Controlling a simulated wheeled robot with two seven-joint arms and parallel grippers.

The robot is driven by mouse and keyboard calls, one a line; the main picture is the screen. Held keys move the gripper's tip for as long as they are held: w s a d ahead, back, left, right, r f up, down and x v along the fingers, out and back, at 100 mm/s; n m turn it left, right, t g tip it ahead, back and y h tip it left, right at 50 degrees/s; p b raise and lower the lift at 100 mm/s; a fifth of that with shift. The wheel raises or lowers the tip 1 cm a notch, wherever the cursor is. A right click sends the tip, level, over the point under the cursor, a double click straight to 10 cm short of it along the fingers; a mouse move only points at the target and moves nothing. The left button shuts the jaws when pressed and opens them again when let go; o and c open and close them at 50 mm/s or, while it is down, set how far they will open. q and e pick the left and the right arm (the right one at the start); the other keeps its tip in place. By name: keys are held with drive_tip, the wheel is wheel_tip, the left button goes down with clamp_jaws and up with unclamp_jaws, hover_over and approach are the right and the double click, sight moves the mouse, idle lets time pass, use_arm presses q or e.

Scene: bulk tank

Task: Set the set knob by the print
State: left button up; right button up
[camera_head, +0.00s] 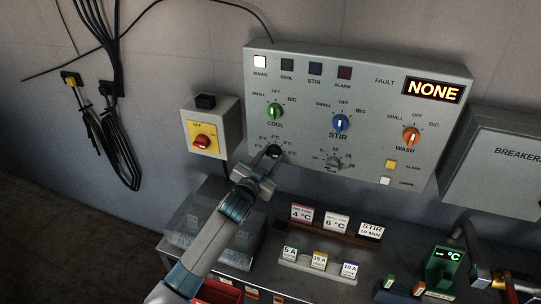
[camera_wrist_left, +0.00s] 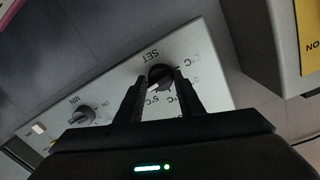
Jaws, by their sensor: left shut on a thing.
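The set knob (camera_head: 273,151) is a dark knob at the lower left of the grey control panel (camera_head: 380,85), with degree marks around it. My left gripper (camera_head: 268,158) is at it and partly covers it. In the left wrist view the dark knob (camera_wrist_left: 160,76) sits between the two fingers of the left gripper (camera_wrist_left: 160,88), which are shut on it. The word SET shows upside down there. I cannot tell which mark the knob points to. Printed cards stand below the panel: a 4 °C card (camera_head: 302,214), a 6 °C card (camera_head: 336,223) and a stir card (camera_head: 370,231). My right gripper is not in view.
Green cool (camera_head: 275,112), blue stir (camera_head: 340,122) and orange wash (camera_head: 411,137) knobs are above. A grey minutes knob (camera_head: 334,162) is right of the set knob. A yellow switch box (camera_head: 205,138) is at left, a breaker box (camera_head: 505,155) at right. The fault display (camera_head: 433,90) reads NONE.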

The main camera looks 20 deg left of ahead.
use_arm(q)
drive_tip(key=shift+a+m, duration=0.1)
drive_tip(key=shift+m, duration=0.5)
drive_tip(key=o, duration=1)
drive_tip(key=shift+s, duration=0.9)
drive_tip(key=s+a+r+b, duration=0.1)
drive_tip(key=s+b, duration=0.3)
drive_tip(key=s, duration=1.1)
drive_tip(key=shift+s+a, duration=0.2)
drive_tip(key=shift+a, duration=0.1)
